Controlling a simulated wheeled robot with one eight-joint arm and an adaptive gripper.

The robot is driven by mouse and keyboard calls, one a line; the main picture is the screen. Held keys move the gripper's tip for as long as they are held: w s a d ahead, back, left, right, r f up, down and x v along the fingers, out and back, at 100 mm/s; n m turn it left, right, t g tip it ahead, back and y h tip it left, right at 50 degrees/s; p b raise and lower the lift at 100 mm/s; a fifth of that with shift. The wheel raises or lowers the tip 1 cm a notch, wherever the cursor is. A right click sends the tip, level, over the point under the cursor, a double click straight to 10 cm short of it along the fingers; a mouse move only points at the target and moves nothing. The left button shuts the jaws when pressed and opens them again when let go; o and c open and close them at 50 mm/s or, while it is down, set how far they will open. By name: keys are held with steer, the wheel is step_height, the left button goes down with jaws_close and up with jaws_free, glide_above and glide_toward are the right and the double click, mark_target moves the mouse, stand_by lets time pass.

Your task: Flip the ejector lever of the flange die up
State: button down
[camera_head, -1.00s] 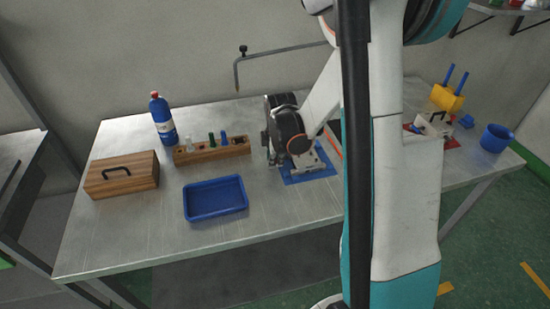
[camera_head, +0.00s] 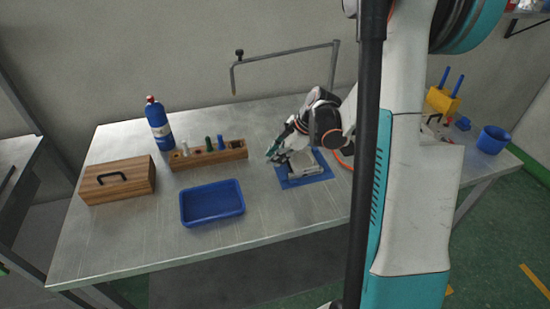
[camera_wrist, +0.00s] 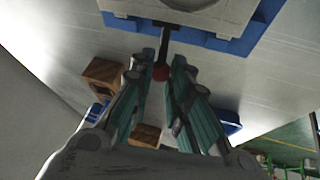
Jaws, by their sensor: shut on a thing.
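The flange die (camera_head: 300,163) is a pale grey metal block on a blue mat (camera_head: 318,178); it also shows at the top of the wrist view (camera_wrist: 225,14). Its ejector lever (camera_wrist: 164,45) is a dark rod with a red knob (camera_wrist: 160,73), reaching out from the die's side. My gripper (camera_head: 272,152) is at the left side of the die, tilted down from the upper right. In the wrist view its teal fingers (camera_wrist: 162,82) are shut on the lever near the red knob. The lever is hidden by my gripper in the head view, so its exact angle is unclear.
A blue tray (camera_head: 213,218) lies left in front of the die. A wooden rack (camera_head: 233,154) with several pegs, a blue bottle (camera_head: 159,128) and a wooden box (camera_head: 103,184) stand farther left. A blue cup (camera_head: 492,140) is at right. The front table middle is clear.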

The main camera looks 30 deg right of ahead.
stand_by(0.4)
steer(key=c, duration=1.5)
jaws_free()
steer(key=shift+r, duration=0.1)
steer(key=v, duration=1.2)
steer(key=shift+d, duration=0.15)
